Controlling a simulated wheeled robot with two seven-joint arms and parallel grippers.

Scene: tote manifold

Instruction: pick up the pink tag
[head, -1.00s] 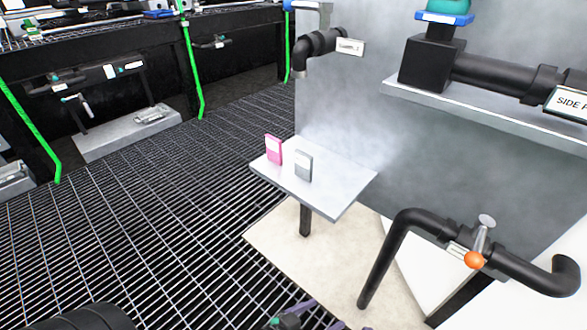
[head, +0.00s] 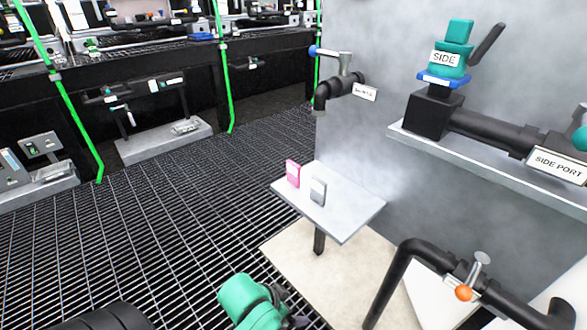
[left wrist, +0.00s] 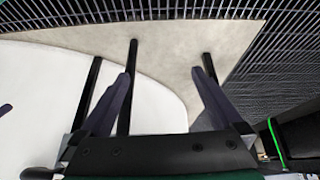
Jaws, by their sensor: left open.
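The pink tag (head: 293,173) stands upright on a small light-grey shelf table (head: 345,228), near its left corner. A grey tag (head: 318,191) stands just to its right, apart from it. My left gripper (head: 292,319) is low at the bottom edge of the head view, below and in front of the table, well apart from the pink tag. Its teal wrist hides part of it. In the left wrist view the left gripper (left wrist: 163,88) has its two dark fingers spread, with nothing between them. Neither tag shows in that view. My right gripper is not in view.
A black pipe with an orange-knobbed valve (head: 463,293) stands right of the table. A grey wall (head: 375,140) rises behind, with a black tap (head: 335,90) and a shelf bearing a teal valve (head: 452,50). Open grating (head: 150,230) lies to the left.

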